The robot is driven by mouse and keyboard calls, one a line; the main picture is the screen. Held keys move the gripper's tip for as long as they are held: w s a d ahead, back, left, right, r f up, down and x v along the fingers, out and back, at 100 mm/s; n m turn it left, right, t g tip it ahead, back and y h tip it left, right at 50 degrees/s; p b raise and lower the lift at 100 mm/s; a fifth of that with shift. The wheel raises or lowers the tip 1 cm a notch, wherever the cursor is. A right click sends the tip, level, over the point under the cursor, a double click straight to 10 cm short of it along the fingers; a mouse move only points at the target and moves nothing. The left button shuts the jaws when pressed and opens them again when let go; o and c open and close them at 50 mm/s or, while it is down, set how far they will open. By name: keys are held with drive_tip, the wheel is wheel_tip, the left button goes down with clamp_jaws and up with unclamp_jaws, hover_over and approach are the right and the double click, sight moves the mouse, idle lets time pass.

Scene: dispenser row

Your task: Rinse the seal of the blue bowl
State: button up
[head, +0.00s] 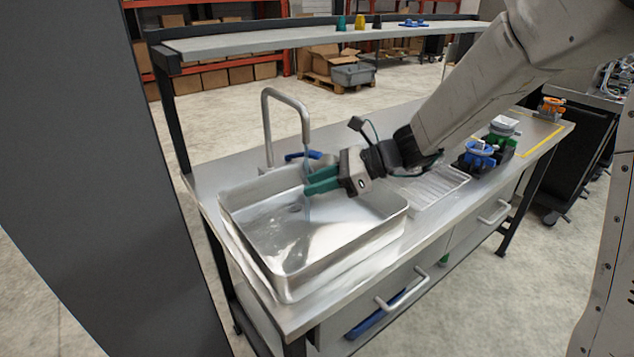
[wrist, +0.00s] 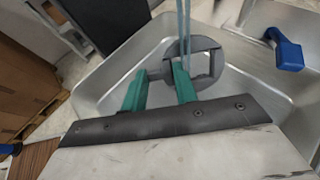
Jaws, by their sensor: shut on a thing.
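My gripper (head: 308,180) reaches over the sink (head: 385,228), with its green fingers pointing left beside the tap's spout. In the wrist view its fingertips (wrist: 160,72) are at a grey ring-like piece (wrist: 212,62), apparently the seal, and are shut on it. The piece is hard to make out in the head view. A thin water stream (head: 306,148) falls from the tap (head: 267,112) at the fingertips; it also crosses the piece in the wrist view (wrist: 184,22). A blue-topped unit (head: 480,150), perhaps with the blue bowl, stands on the counter at right.
A blue tap lever (head: 303,155) is behind the gripper. A ribbed drain tray (head: 432,187) lies right of the sink. A green unit with a pale top (head: 503,126) and an orange one (head: 551,106) stand farther right. A shelf (head: 330,36) runs above the back.

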drive_tip(key=s+d+r, duration=0.1)
drive_tip(key=s+d, duration=0.4)
drive_tip(key=s, duration=0.2)
drive_tip(key=shift+s+r, duration=0.25)
idle(0.5)
